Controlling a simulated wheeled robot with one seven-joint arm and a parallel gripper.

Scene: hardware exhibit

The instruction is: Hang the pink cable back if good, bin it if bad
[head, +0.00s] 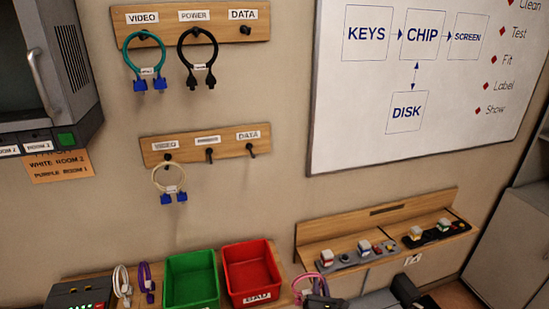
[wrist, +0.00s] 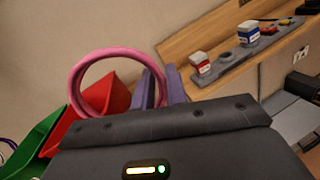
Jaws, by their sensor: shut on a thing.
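The pink cable (head: 299,287) is a loop at the bottom of the head view, just right of the red bin. In the wrist view the pink cable (wrist: 75,83) shows as a ring beside the fingers. My gripper (wrist: 160,86) is shut on it; my gripper also shows at the bottom edge of the head view (head: 322,287). The cable's plugs are hidden. The upper rack (head: 222,28) has a bare DATA peg; the lower rack (head: 228,147) has bare middle and DATA pegs.
A teal cable (head: 131,62) and a black cable (head: 181,50) hang above; a cream cable (head: 155,180) hangs below. White (head: 122,281) and purple (head: 144,279) cables lie by a box with lights (head: 75,292). A wooden shelf (head: 320,243) holds small devices at right.

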